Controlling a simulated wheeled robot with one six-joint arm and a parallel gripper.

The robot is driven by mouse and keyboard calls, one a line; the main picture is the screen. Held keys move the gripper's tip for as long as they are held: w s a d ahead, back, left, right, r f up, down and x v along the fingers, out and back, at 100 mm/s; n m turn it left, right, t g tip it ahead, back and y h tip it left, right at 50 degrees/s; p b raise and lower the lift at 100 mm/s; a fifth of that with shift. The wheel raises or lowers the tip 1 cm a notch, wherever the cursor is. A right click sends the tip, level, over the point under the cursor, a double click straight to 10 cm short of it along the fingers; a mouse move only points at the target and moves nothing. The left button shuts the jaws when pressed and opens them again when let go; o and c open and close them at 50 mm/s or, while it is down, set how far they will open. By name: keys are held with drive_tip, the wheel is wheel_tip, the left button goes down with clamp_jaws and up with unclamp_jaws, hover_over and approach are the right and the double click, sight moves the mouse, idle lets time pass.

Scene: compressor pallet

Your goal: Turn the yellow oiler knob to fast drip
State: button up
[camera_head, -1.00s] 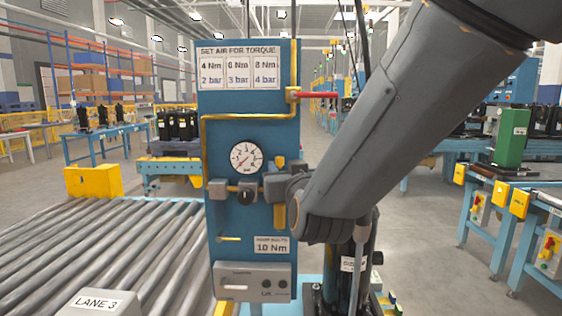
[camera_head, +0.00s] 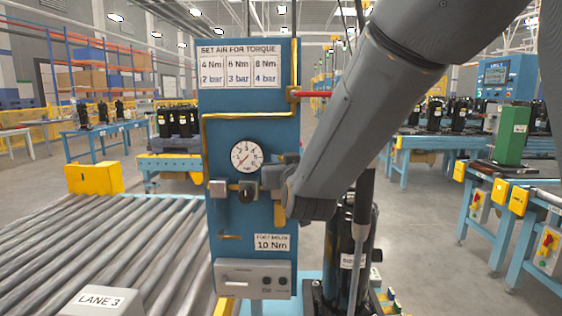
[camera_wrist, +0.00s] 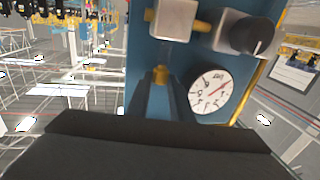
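The yellow oiler knob (camera_wrist: 160,75) shows in the wrist view between the tips of my gripper's two dark fingers (camera_wrist: 160,82). The fingers stand apart, one on each side of it; I cannot tell whether they touch it. The grey oiler block (camera_wrist: 174,19) is just above the knob in that picture. In the head view my gripper (camera_head: 273,172) is at the blue panel, right of the pressure gauge (camera_head: 246,156), and my arm hides the knob and most of the oiler.
The regulator with its black knob (camera_head: 248,192) sits left of the oiler, below the gauge. A red valve handle (camera_head: 315,94) and yellow pipe are higher on the panel (camera_head: 225,125). A grey box (camera_head: 252,279) is at its foot. A roller conveyor (camera_head: 110,245) lies left.

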clamp_jaws()
drive_tip(key=shift+w+d+r+n+g+y+b, duration=0.1)
drive_tip(key=shift+n+g+y+b, duration=0.15)
drive_tip(key=shift+n+y+b, duration=0.4)
drive_tip(key=shift+d+n+g+y+b, duration=0.2)
drive_tip(key=shift+n+y+b, duration=0.2)
drive_tip(key=shift+y+b, duration=0.3)
drive_tip(key=shift+w+d+r+n+g+y+b, duration=0.1)
drive_tip(key=shift+n+g+y+b, duration=0.15)
drive_tip(key=shift+n+y+b, duration=0.45)
drive_tip(key=shift+s, duration=0.1)
drive_tip(key=o, duration=0.8)
unclamp_jaws()
drive_tip(key=shift+f, duration=0.1)
drive_tip(key=shift+f, duration=0.1)
drive_tip(key=shift+a+m+p, duration=0.15)
drive_tip(key=shift+m+p, duration=0.2)
drive_tip(key=shift+p, duration=0.05)
